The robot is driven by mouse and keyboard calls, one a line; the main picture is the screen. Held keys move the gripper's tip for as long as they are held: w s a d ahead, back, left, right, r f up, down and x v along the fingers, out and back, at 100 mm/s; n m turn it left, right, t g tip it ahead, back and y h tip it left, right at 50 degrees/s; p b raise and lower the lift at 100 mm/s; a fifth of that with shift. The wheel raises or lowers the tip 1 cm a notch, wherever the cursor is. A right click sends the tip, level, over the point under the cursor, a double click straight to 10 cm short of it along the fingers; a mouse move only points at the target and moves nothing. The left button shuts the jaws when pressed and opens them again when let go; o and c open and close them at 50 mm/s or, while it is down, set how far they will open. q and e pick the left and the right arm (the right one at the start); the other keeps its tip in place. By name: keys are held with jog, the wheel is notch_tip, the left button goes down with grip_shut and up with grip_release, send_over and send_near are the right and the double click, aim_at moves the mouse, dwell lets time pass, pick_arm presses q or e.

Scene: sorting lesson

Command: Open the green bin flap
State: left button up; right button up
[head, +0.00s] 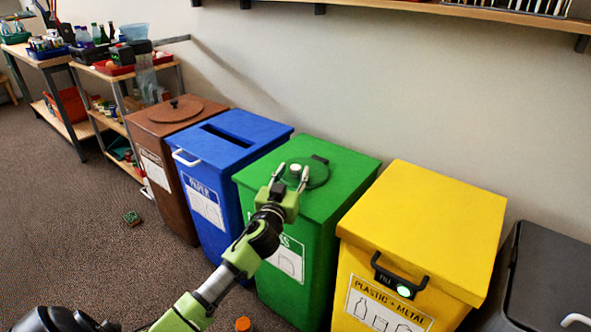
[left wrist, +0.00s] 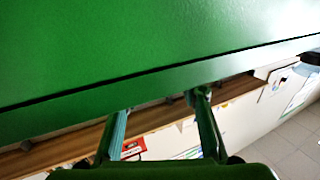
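The green bin (head: 340,160) stands between the blue and yellow bins. A round darker green flap (head: 319,174) lies on its top, looking flat, with a small dark piece at its back edge. A white knob (head: 295,168) shows at the flap's left part. My left gripper (head: 291,175) is over the bin's front top edge, its two fingers spread, one on each side of the knob in the picture. I cannot tell whether they touch it. In the left wrist view the fingers (left wrist: 160,112) are apart below a large green surface (left wrist: 130,45), with nothing seen held. My right gripper is not in view.
The blue paper bin (head: 235,135) and brown bin (head: 160,130) stand to the left. The yellow bin (head: 430,215) and a dark grey bin (head: 550,265) stand to the right. A wall shelf (head: 470,15) hangs above. An orange object (head: 243,324) is low in front.

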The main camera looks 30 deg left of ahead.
pick_arm(q)
jog(key=shift+x, duration=1.5)
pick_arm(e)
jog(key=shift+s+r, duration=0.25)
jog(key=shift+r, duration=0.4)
pick_arm(q)
grip_shut()
jog(key=shift+r, duration=0.1)
